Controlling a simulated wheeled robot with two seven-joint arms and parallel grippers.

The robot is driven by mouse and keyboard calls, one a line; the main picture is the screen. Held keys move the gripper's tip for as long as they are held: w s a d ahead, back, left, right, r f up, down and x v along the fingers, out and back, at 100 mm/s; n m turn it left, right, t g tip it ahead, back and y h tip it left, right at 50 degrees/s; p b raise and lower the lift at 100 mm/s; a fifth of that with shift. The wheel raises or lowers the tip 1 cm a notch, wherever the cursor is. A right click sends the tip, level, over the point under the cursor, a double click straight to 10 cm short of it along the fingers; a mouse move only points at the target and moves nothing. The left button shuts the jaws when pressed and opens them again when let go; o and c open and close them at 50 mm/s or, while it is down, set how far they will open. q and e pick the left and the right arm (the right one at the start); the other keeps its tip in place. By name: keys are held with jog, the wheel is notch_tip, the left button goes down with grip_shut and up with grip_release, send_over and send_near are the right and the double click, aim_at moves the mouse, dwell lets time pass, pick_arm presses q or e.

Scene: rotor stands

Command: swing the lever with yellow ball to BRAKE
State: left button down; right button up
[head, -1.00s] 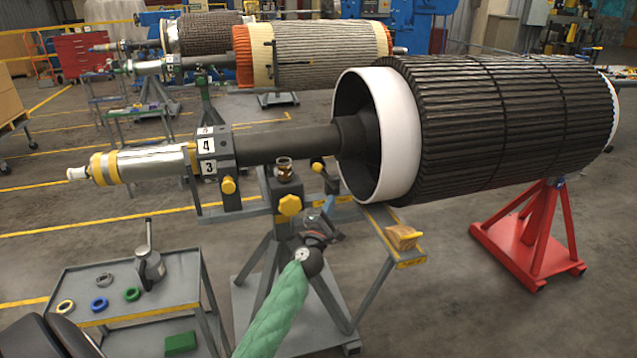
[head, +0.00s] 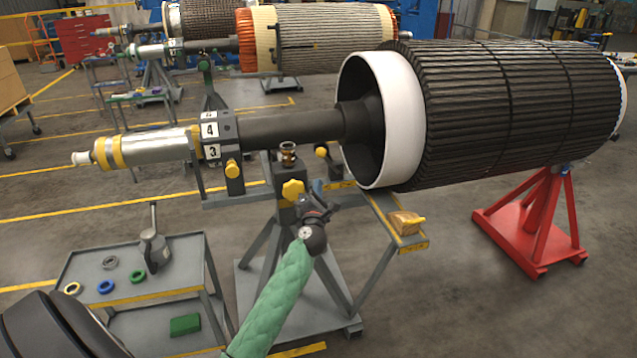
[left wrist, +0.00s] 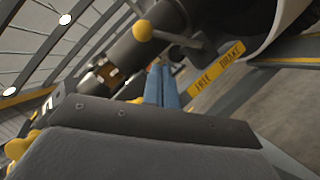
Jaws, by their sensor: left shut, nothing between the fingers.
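The lever's yellow ball (head: 321,151) sits behind the front stand, left of the rotor's white ring. In the left wrist view the ball (left wrist: 142,30) is at the top, with a dark arm running right and down from it. A yellow plate (left wrist: 215,68) beside it reads FREE and BRAKE, with BRAKE at the right end. I cannot tell which word the lever points at. My left gripper (head: 315,197) is in front of and below the ball, apart from it, shut and empty. Two blue strips side by side (left wrist: 161,85) look like its fingers. My right gripper is not in view.
Another yellow knob (head: 293,190) and a brass fitting (head: 288,152) are close to my left gripper. A wooden block (head: 405,222) lies on the stand's shelf. A grey cart (head: 190,248) with rings and an oil can stands left. The rotor (head: 520,110) fills the right.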

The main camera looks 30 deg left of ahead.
aim_at(329, 163)
pick_arm(q)
jog(key=p+x, duration=0.1)
jog(key=x, duration=0.7)
jog(key=shift+w, duration=0.25)
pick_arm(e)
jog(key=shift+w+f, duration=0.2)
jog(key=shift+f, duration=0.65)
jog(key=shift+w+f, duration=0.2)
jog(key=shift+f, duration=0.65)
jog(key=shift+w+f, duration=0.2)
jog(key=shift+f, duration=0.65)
pick_arm(q)
jog(key=shift+a+r, duration=0.1)
jog(key=shift+a, duration=0.05)
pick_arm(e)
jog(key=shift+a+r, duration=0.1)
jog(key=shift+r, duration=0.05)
